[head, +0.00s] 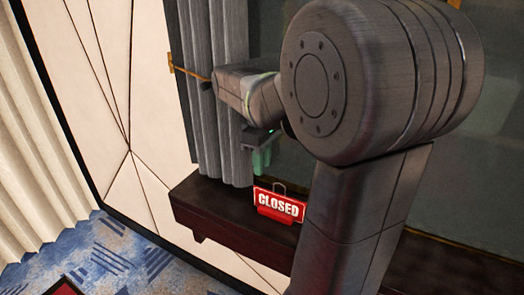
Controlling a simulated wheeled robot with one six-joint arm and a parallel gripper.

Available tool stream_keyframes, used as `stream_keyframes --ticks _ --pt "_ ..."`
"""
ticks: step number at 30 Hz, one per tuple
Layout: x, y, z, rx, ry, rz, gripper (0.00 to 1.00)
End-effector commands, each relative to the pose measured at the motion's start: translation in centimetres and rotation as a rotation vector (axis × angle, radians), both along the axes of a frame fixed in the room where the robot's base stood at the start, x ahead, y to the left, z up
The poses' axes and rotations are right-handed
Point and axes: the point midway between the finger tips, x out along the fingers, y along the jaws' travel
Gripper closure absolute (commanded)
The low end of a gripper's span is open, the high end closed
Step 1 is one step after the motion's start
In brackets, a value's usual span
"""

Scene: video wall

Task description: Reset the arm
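My arm fills the middle and right of the head view, with a large dark grey joint in front. Its far links reach left toward a grey curtain (215,100). My gripper (262,158) hangs at the far end, small and dark with a green tint, partly hidden behind my arm. It is in front of the dark panel, above the ledge. I cannot tell whether its fingers are apart, and I see nothing clearly held in it.
A red CLOSED sign (278,206) stands on a dark wooden ledge (215,215) below my gripper. A brass rod (188,72) runs by the curtain. White wall panels (100,60) and blue patterned carpet (120,255) lie left. My arm hides much of the right side.

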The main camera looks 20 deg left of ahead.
Motion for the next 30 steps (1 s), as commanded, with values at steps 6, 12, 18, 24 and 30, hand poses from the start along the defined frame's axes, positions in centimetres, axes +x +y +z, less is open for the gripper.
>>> stream_keyframes --ticks 6,12,18,24,30 --pt "0.0 0.0 2.6 0.001 -0.001 0.000 0.73" --pt "0.0 0.0 3.0 0.000 0.000 0.000 0.73" --pt "0.0 0.0 3.0 0.000 0.000 0.000 0.73" --pt "0.0 0.0 1.6 -0.003 0.003 0.000 0.73" --pt "0.0 0.0 -2.0 -0.004 0.003 0.000 0.73"
